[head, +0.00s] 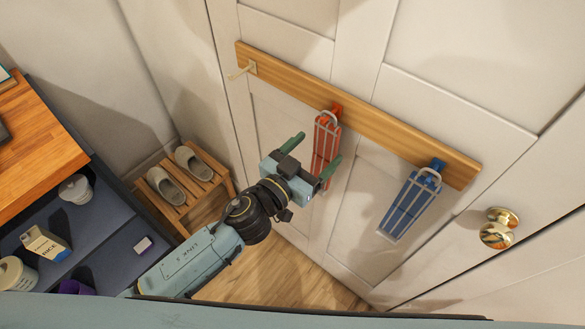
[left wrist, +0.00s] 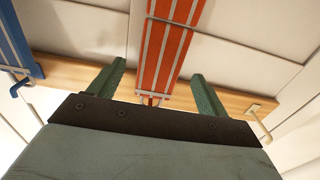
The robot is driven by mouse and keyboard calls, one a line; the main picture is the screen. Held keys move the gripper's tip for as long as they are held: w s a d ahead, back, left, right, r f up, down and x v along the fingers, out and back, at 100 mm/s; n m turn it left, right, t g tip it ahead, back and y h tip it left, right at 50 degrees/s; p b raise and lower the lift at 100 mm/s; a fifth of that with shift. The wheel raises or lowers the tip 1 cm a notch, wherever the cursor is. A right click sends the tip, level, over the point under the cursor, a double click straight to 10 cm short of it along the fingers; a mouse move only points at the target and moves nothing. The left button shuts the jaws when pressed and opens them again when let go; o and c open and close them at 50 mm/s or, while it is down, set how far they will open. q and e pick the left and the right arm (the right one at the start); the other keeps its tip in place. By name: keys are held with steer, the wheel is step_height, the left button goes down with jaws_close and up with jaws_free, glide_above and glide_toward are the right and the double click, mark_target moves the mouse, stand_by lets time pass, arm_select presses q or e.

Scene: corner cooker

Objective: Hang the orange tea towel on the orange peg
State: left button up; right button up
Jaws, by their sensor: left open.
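The orange tea towel (head: 326,142), with pale stripes, hangs by its white loop at the orange peg (head: 337,108) in the middle of the wooden rail. In the left wrist view the towel (left wrist: 168,50) runs between the fingers, and its loop shows at the rail. My left gripper (head: 312,153) is open in front of the towel, one finger on each side, apparently not closed on it. The gripper hides part of the towel's lower end in the head view. My right gripper is not in view.
A blue towel (head: 411,203) hangs on the blue peg (head: 437,165) at right. A pale peg (head: 241,72) at the left end is empty. A brass knob (head: 498,228) is on the door. A slatted rack (head: 187,190) with slippers stands below left, beside a shelf with containers.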

arm_select(q)
steer(key=v, duration=1.2)
steer(key=shift+b, duration=0.45)
steer(key=s+a+f+n+g+y, duration=0.1)
steer(key=a+f+g+y, duration=0.2)
steer(key=f, duration=0.7)
steer(key=s+a+f+n+y, duration=0.1)
steer(key=s+a+f+y, duration=0.1)
steer(key=a+f, duration=0.6)
steer(key=s+a+f+n+g+y, duration=0.1)
steer(key=a+f+g+y, duration=0.15)
steer(key=f, duration=0.95)
steer(key=s+a+f+g+y, duration=0.1)
steer(key=s+a+f+g, duration=0.1)
steer(key=s+f, duration=0.4)
steer(key=s+a+f+n+g+y, duration=0.1)
steer(key=s+f, duration=0.4)
steer(key=s, duration=0.6)
steer(key=s+a+f+g+y, duration=0.1)
steer(key=s+a+f+g, duration=0.2)
steer(key=s+f, duration=0.3)
steer(key=s+g, duration=0.1)
steer(key=s, duration=0.2)
steer(key=shift+f+n+g, duration=0.3)
steer(key=shift+g, duration=0.05)
